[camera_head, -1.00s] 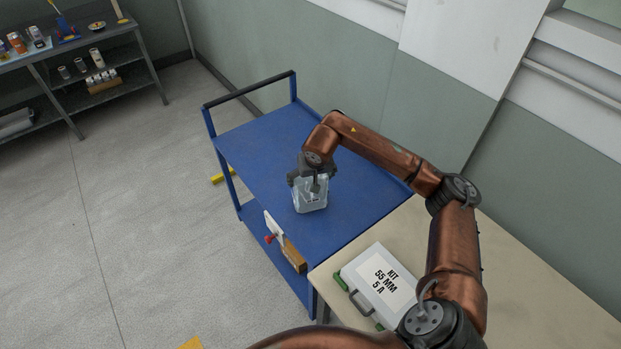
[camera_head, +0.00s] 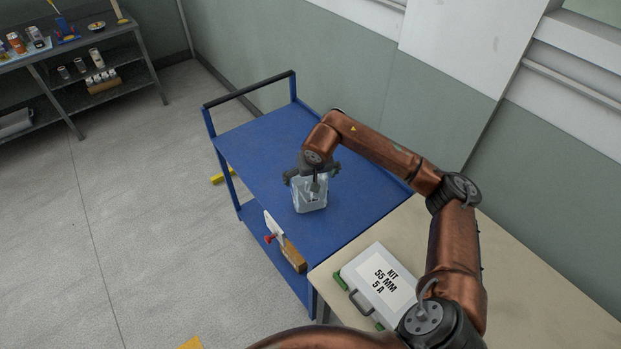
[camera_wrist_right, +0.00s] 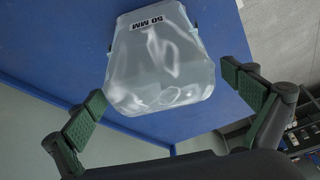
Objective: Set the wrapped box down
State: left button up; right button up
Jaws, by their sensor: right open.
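The wrapped box (camera_head: 309,198) is a pale box in clear wrap, standing on the blue top of the cart (camera_head: 262,150). In the right wrist view the wrapped box (camera_wrist_right: 160,62) carries a "50 MM" label, and the blue surface shows around it. My right gripper (camera_head: 313,182) is right over the box. In the right wrist view its two green-padded fingers (camera_wrist_right: 163,92) are spread wide, one on each side of the box, with gaps to it. My left gripper is not in view.
A case marked "KIT 55 MM 5 A" (camera_head: 379,285) lies on the beige table (camera_head: 520,270) at right. The cart top behind the box is clear. Shelves (camera_head: 105,75) stand at the far left.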

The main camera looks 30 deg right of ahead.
jog(key=v, duration=1.1)
jog(key=shift+s+r+p, duration=0.2)
jog(key=shift+r+p, duration=0.1)
jog(key=shift+p, duration=0.05)
